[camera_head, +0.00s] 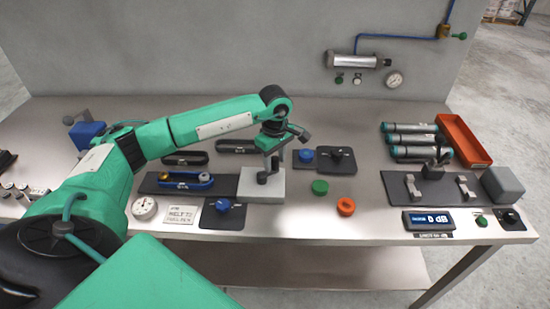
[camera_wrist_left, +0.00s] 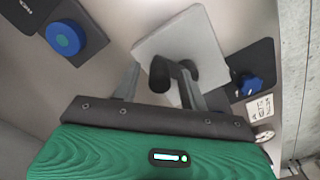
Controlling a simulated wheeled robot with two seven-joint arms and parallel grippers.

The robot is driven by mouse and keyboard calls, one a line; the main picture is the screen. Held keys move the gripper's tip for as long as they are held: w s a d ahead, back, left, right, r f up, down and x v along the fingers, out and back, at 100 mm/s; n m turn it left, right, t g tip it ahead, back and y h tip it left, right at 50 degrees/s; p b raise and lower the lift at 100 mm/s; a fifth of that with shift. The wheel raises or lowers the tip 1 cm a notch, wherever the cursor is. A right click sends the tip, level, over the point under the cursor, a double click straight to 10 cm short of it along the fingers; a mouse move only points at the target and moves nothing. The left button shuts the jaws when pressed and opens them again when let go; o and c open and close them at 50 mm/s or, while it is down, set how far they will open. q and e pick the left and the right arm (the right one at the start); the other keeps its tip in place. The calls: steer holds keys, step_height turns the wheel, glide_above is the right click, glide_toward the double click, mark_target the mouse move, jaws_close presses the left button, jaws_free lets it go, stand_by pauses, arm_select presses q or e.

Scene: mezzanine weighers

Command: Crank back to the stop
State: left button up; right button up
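The crank is a black handle (camera_head: 262,178) on a pale grey block (camera_head: 270,190) at the middle of the bench. In the left wrist view the upright black grip (camera_wrist_left: 159,76) stands out from the block (camera_wrist_left: 200,38), with a second dark part beside it. My left gripper (camera_head: 270,160) points down over the block from above. In the left wrist view its two fingers (camera_wrist_left: 160,86) are spread, with the grip between them and a gap on the left side. Whether the right finger touches the crank I cannot tell. My right gripper is not seen.
A belt-and-pulley plate (camera_head: 165,189) and a blue knob (camera_head: 223,206) on a dark plate lie left of the block. Blue (camera_head: 306,156), green (camera_head: 320,187) and orange (camera_head: 346,206) caps stand to the right. Farther right are a display (camera_head: 430,220) and an orange tray (camera_head: 462,140).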

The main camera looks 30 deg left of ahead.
arm_select(q)
jaws_close()
steer(key=shift+a, duration=0.1)
